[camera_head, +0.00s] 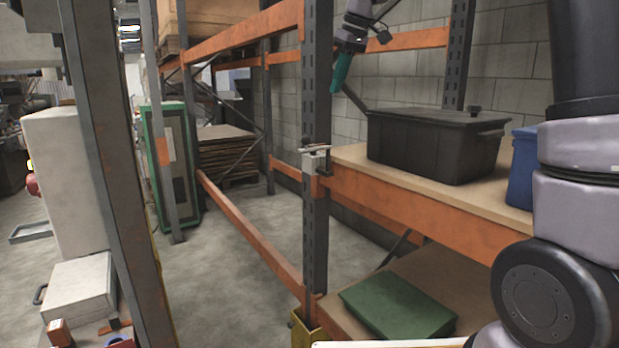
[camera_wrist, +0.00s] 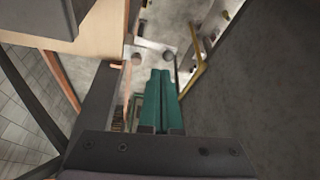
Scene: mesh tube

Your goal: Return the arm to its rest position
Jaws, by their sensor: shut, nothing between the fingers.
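My gripper (camera_head: 339,74) hangs at the upper middle of the head view, its teal fingers pointing down. It is in front of the block wall, left of and above the black lidded bin in the picture. The wrist view shows the two teal fingers (camera_wrist: 160,78) side by side and shut, with nothing between them. Part of my arm fills the right edge of the head view. The links between that part and my gripper are mostly out of frame.
The black bin (camera_head: 435,147) and a blue bin (camera_head: 522,170) stand on the upper shelf (camera_head: 350,157). A dark rack post (camera_head: 315,230) rises near my gripper. A green case (camera_head: 397,308) lies on the lower shelf. Floor (camera_head: 230,270) shows clear to the left.

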